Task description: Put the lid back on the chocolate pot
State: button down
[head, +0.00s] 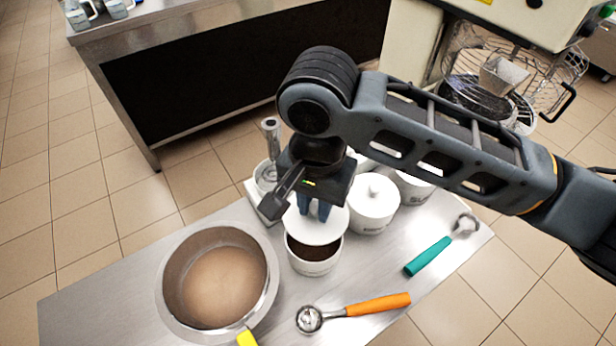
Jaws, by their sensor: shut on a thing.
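The chocolate pot (314,264) is a small white pot with dark brown content. It stands on the steel table in the head view. A round white lid (327,232) is above it and a little to its far side, so the dark content shows at the near side. My gripper (314,212) is shut on the lid from above, its blue fingers at the lid's middle. The lid's knob is hidden between the fingers. I cannot tell whether the lid touches the pot's rim.
A lidded white pot (374,200) stands close right, with others partly hidden behind my arm. An orange-handled scoop (374,306) and a teal-handled scoop (430,256) lie right. A glass holding a metal tool (267,174) stands behind.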

aim_at(314, 218)
jog(key=shift+f+b, duration=2.05)
jog(key=shift+b, duration=0.3)
jog(key=shift+f+b, duration=0.35)
jog(key=shift+f, duration=0.75)
jog(key=shift+s+a+p, duration=0.1)
jog(key=shift+s+p, duration=0.1)
jog(key=shift+p, duration=0.3)
jog(key=shift+f+p, duration=0.15)
jog(key=shift+p, duration=1.05)
dwell(0.5)
jog(key=shift+c, duration=2.1)
grip_release()
